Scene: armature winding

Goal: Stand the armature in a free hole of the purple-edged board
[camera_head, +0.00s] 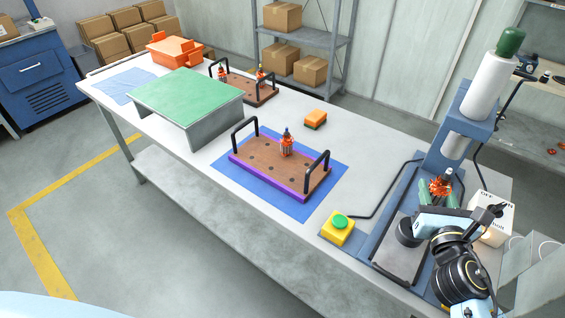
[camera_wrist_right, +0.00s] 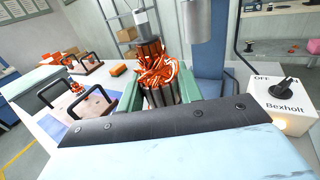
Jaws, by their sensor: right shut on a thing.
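My right gripper (camera_head: 441,192) is at the press on the right and is shut on an armature (camera_head: 440,185) with orange-copper windings. In the right wrist view the armature (camera_wrist_right: 158,72) stands upright between two green fingers. Its lower end is hidden, so I cannot tell whether it touches anything below. The purple-edged board (camera_head: 265,188) lies on a blue mat with a black handle at each end. One armature (camera_head: 287,147) stands in it near its far edge, and several dark holes show empty. My left gripper is not in view.
The press column (camera_head: 455,140) stands right behind my right gripper. A white switch box (camera_wrist_right: 283,102) is to its right. A yellow box with a green button (camera_head: 340,224), an orange block (camera_head: 316,118), a green-topped stand (camera_head: 187,92) and another board (camera_head: 240,86) with armatures are on the table.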

